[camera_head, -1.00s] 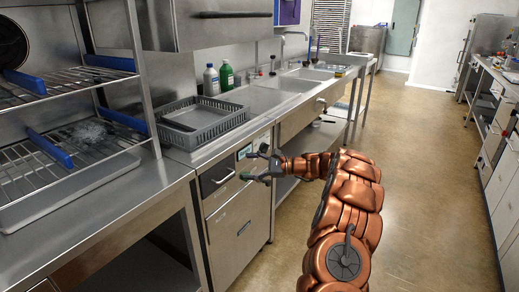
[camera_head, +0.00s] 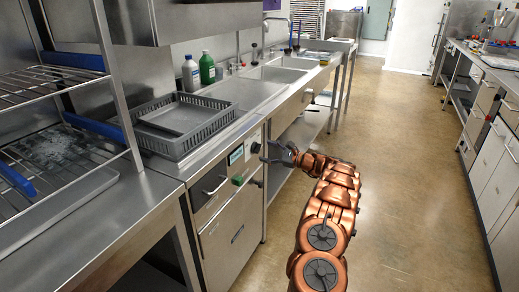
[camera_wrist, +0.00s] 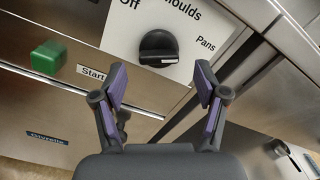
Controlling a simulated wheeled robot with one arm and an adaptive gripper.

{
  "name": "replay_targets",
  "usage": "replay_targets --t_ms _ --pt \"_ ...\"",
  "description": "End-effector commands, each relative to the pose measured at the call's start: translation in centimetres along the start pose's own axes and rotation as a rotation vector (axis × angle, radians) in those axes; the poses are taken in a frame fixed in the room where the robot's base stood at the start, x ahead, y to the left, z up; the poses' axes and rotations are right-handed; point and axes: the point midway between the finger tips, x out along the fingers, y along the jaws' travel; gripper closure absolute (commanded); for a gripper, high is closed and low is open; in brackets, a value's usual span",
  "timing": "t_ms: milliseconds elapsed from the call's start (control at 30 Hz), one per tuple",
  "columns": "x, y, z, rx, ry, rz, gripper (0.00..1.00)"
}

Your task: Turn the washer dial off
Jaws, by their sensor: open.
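The washer dial (camera_wrist: 158,43) is a black round knob on a white panel in the wrist view, with a white mark on its lower edge. The labels Off, Moulds and Pans stand around its upper side, Off at the upper left. In the head view the dial (camera_head: 255,147) is small, on the washer's front. My gripper (camera_wrist: 160,80) is open and empty, its two purple-padded fingers spread below the dial to either side. In the head view my gripper (camera_head: 268,151) is just right of the dial. No contact shows.
A green button (camera_wrist: 48,56) labelled Start sits left of the dial; it also shows in the head view (camera_head: 238,180). A grey rack (camera_head: 185,125) stands on the counter above. A steel shelf unit (camera_head: 105,80) is at left. Floor to the right (camera_head: 400,180) is clear.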

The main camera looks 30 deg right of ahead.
Motion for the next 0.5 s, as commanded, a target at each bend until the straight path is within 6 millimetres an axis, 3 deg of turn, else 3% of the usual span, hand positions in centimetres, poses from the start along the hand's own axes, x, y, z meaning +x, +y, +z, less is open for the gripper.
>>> replay_targets --t_ms 200,500 --pt "2.8 0.1 0.1 0.001 -0.003 0.003 0.27" --pt "3.8 0.0 0.1 0.0 -0.002 0.0 0.27"
